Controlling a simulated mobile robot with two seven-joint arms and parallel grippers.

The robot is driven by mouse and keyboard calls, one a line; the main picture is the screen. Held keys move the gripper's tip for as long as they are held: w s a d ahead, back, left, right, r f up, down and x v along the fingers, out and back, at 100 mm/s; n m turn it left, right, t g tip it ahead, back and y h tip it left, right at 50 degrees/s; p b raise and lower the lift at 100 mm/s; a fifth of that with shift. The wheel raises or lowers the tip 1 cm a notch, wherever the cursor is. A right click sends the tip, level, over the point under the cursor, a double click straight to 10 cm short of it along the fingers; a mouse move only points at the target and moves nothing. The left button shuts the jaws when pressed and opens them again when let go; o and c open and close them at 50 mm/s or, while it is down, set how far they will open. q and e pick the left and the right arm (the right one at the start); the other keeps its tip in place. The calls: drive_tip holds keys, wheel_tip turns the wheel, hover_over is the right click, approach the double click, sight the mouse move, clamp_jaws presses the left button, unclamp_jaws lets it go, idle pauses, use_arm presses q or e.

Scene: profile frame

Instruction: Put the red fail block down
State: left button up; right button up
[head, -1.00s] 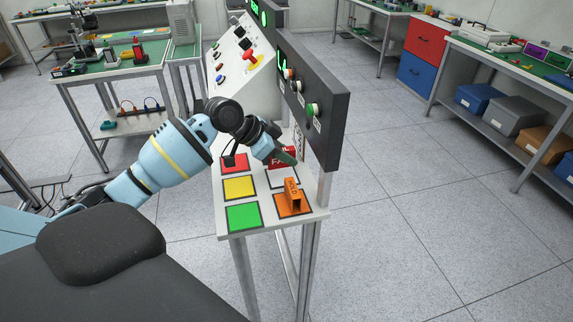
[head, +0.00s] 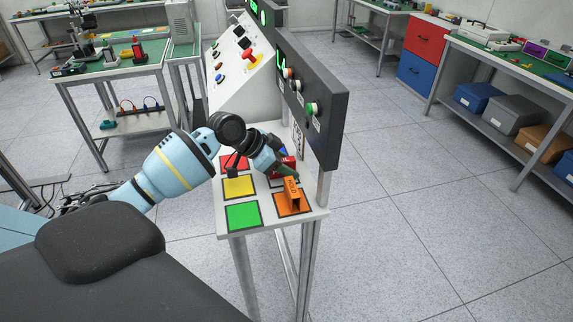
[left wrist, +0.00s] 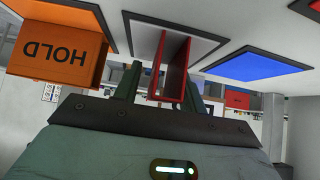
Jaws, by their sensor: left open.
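The red fail block (head: 289,160) is at my left gripper (head: 284,166), partly hidden by it in the head view. In the left wrist view, the red block (left wrist: 174,66) stands between the two green fingers of my left gripper (left wrist: 160,84), with visible gaps at its sides. The fingers are open. The block's far end appears to meet a white square with a dark border (left wrist: 198,47). In the head view the white square (head: 275,183) is mostly covered by the gripper. My right gripper is not in view.
An orange HOLD block (head: 292,190) stands on an orange square (head: 292,208), close to the gripper. Red (head: 234,161), yellow (head: 238,187) and green (head: 243,216) squares lie to the left. A blue square (left wrist: 255,62) is beside the white one. A dark button panel (head: 325,120) rises behind.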

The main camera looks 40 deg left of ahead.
use_arm(q)
drive_tip(key=shift+s+a+r, duration=0.2)
drive_tip(key=shift+r, duration=0.25)
drive_tip(key=v, duration=1.1)
drive_tip(key=shift+r, duration=0.1)
drive_tip(key=shift+s, duration=0.15)
